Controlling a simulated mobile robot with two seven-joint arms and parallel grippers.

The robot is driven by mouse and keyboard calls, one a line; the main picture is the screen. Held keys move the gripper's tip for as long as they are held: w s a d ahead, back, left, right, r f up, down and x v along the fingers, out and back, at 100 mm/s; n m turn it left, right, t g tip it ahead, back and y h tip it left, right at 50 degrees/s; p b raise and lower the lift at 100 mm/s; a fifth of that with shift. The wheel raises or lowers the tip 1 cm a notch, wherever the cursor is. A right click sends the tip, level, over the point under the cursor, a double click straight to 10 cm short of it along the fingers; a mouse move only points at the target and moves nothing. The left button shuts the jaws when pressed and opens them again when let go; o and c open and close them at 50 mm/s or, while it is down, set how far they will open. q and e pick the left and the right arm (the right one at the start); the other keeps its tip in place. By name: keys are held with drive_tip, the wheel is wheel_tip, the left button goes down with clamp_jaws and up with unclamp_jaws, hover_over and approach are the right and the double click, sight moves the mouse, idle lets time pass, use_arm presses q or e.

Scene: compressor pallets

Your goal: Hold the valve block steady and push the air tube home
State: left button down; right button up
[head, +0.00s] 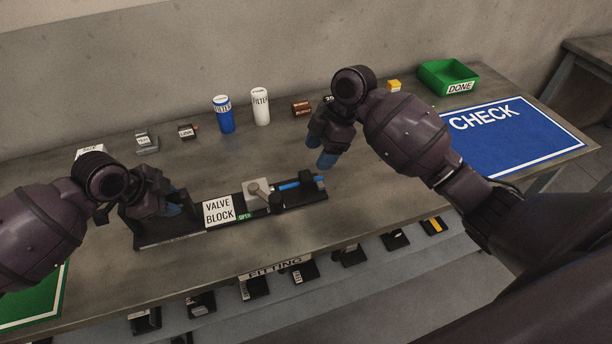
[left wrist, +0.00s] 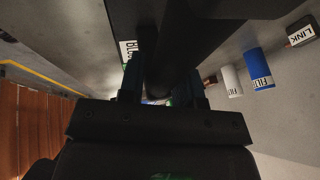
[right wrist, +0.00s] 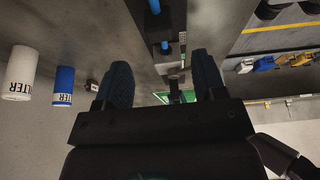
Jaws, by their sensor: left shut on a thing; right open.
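The valve block (head: 256,190) is a light grey block with a lever on a long dark base (head: 170,239), behind a white VALVE BLOCK label and a small green OPEN label. The blue air tube (head: 289,186) lies to its right along the base, and shows in the right wrist view (right wrist: 165,47). How deep it sits is too small to tell. My left gripper (head: 181,206) is shut on a dark part at the base's left end; its fingers flank that part in the left wrist view (left wrist: 160,82). My right gripper (head: 328,159) is open and empty, behind the tube's right end.
Blue (head: 223,115) and white (head: 260,106) filter cylinders and small parts stand along the bench's back. A green DONE bin (head: 437,74) and blue CHECK mat (head: 550,133) are at the right. Labelled holders hang below the front edge. Bench between base and mat looks clear.

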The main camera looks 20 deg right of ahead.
sight(308, 174)
drive_tip(key=x, duration=0.8)
drive_tip(key=shift+a+f, duration=0.15)
drive_tip(key=shift+f, duration=0.15)
clamp_jaws()
drive_tip(key=a, duration=0.6)
unclamp_jaws()
drive_tip(key=shift+a, duration=0.1)
